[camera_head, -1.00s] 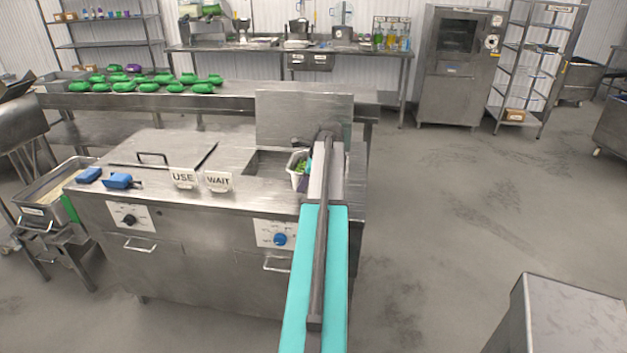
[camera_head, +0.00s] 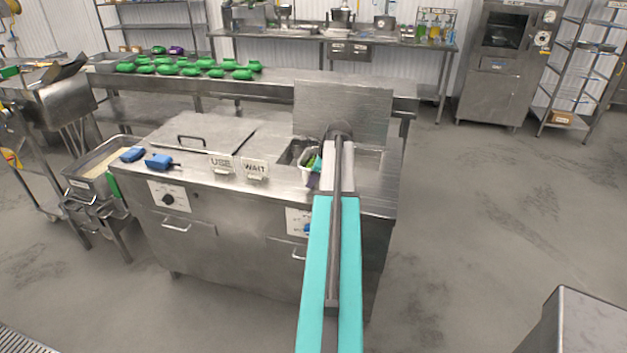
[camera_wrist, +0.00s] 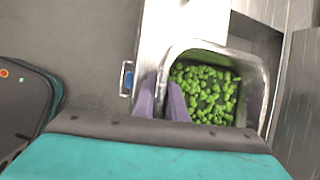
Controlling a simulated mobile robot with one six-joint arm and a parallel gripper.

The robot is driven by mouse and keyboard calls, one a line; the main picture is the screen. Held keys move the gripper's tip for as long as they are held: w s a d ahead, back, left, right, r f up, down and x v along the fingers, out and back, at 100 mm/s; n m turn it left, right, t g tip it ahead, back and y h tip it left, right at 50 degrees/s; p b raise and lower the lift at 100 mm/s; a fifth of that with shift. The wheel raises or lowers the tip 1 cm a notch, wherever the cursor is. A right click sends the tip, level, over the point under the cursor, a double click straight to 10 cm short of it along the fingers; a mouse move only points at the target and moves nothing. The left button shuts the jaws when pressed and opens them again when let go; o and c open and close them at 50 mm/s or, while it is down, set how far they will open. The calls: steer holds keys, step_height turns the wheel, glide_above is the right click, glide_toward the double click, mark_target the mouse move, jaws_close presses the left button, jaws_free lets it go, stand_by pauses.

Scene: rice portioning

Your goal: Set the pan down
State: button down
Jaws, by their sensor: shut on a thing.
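The pan (camera_wrist: 262,78) is a metal container with bright green pieces inside, filling much of the wrist view's right half. In the head view the pan (camera_head: 311,171) shows only in part at the counter's opening, left of my arm. My gripper (camera_wrist: 172,98) has purple fingers shut on the pan's near-left wall. My forearm hides the gripper's grip and part of the pan in the head view. The pan is at the open well (camera_head: 368,160) of the steel counter; whether it touches the well's rim or hangs above it cannot be told.
The steel counter (camera_head: 230,205) carries USE (camera_head: 221,165) and WAIT (camera_head: 255,168) signs, a closed lid (camera_head: 190,136) and two blue items (camera_head: 158,161). An upright steel panel (camera_head: 342,108) stands behind the well. A long table (camera_head: 280,82) with green items is behind.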

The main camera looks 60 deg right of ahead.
steer(key=shift+f+p, duration=0.8)
steer(key=shift+f, duration=0.85)
steer(key=c, duration=1.8)
jaws_free()
steer(key=shift+s+r, duration=0.1)
steer(key=b+v, duration=0.2)
steer(key=v, duration=0.9)
steer(key=shift+r+b, duration=0.35)
steer(key=shift+s, duration=0.15)
